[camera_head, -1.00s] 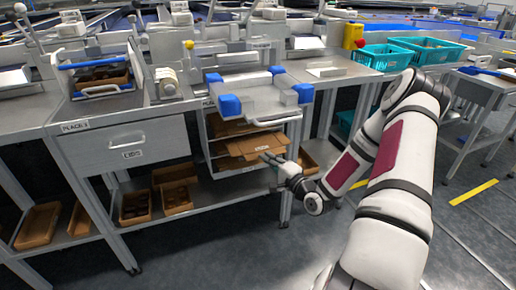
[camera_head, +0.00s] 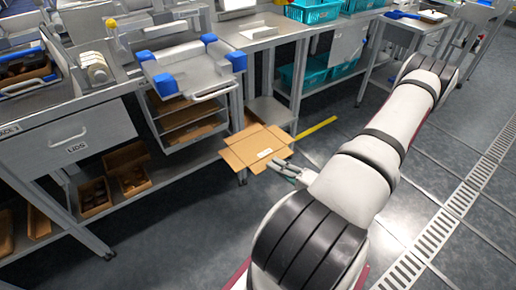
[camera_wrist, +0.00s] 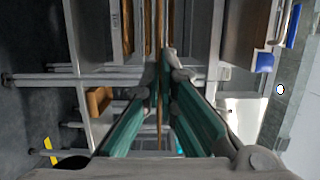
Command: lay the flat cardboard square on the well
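The well seems to be the grey fixture (camera_head: 195,68) with blue corner blocks on the bench, up and left of the cardboard. Nothing is seen lying on it.
Below the fixture is a shelf unit (camera_head: 186,113) with brown cardboard inside. A drawer marked LIDS (camera_head: 75,145) is at left, with brown boxes (camera_head: 127,168) on the lower shelf. Teal crates (camera_head: 313,11) stand behind. The floor at right is open.

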